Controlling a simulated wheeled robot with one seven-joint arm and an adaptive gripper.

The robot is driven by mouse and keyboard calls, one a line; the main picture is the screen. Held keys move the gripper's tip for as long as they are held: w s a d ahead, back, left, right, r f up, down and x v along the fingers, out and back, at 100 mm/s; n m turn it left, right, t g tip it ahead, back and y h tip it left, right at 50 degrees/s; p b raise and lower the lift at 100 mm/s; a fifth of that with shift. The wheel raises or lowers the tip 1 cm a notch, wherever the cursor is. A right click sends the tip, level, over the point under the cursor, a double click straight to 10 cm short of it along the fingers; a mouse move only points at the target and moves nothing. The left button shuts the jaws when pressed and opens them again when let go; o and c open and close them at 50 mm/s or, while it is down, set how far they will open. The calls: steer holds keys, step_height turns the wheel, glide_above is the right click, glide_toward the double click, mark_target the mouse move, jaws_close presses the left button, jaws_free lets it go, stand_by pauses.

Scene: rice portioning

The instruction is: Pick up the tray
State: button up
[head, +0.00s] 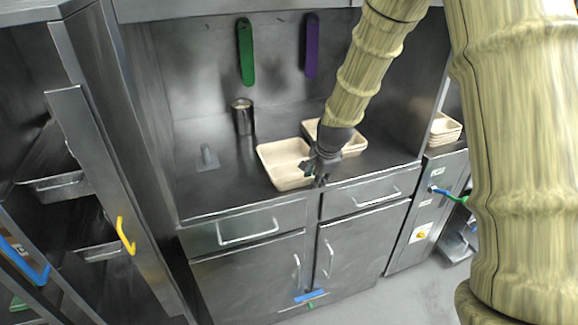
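A beige tray (280,162) lies on the steel counter (225,185), near its front edge. A second beige tray or stack of trays (352,141) stands just behind and to the right, partly hidden by my arm. My gripper (312,176) is at the right side of the front tray, with its dark fingers over or at the rim. The fingers are small and dark, so I cannot tell whether they are open or closed on the rim. The front tray looks empty and rests flat.
A metal cup (242,117) and a small grey stand (207,158) are on the counter to the left. Green (245,52) and purple (311,46) strips are on the back wall. More beige trays (444,128) are stacked at right. An open-fronted cabinet stands at left.

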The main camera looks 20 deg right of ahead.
steer(key=shift+f, duration=0.25)
stand_by(0.6)
jaws_close()
